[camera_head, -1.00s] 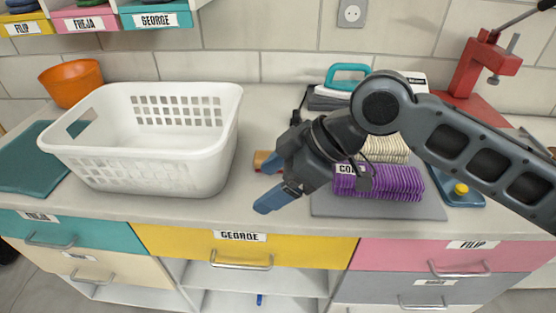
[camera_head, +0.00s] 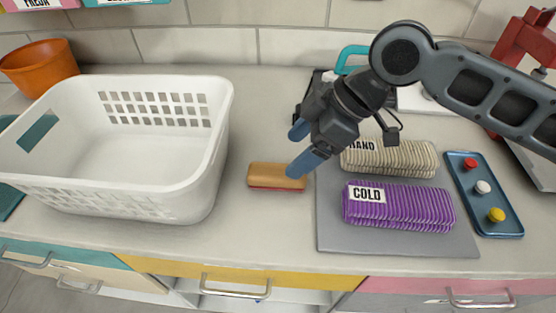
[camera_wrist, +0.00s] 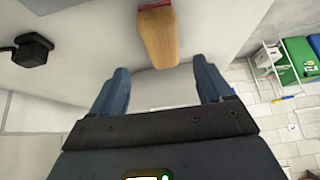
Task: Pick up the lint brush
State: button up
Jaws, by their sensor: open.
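The lint brush (camera_head: 275,176) lies on the counter between the white basket and the grey mat. It has a wooden back with a red strip along its lower edge. My gripper (camera_head: 301,151) is open and empty just above the brush's right end, pointing down and to the left. One fingertip overlaps the brush's right end in the head view. In the wrist view the brush (camera_wrist: 158,36) shows at the top middle, ahead of the gap between my two blue fingers (camera_wrist: 162,90). The brush is not between the fingers.
The white basket (camera_head: 190,172) stands left of the brush. Right of it, the grey mat (camera_head: 335,236) holds a purple cloth stack (camera_head: 415,207) labelled COLD and a beige stack (camera_head: 400,157). A blue tray (camera_head: 484,213) lies farther right. An orange pot (camera_head: 38,70) stands at the back left.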

aim_at(278, 170)
jog(key=shift+s+p+x, duration=0.2)
jog(key=shift+p+x, duration=0.45)
jog(key=shift+x, duration=3.2)
jog(key=shift+d, duration=0.15)
jog(key=c, duration=1.2)
jog(key=shift+r, duration=0.1)
notch_tip(278, 170, up, 4)
jog(key=shift+r+b, duration=0.1)
jog(key=shift+b, duration=0.35)
jog(key=s+d+r+b, duration=0.1)
jog(key=s+d+r, duration=0.1)
jog(key=d+r, duration=0.4)
jog(key=d, duration=0.5)
jog(key=shift+d+r, duration=0.25)
jog(key=shift+r, duration=0.05)
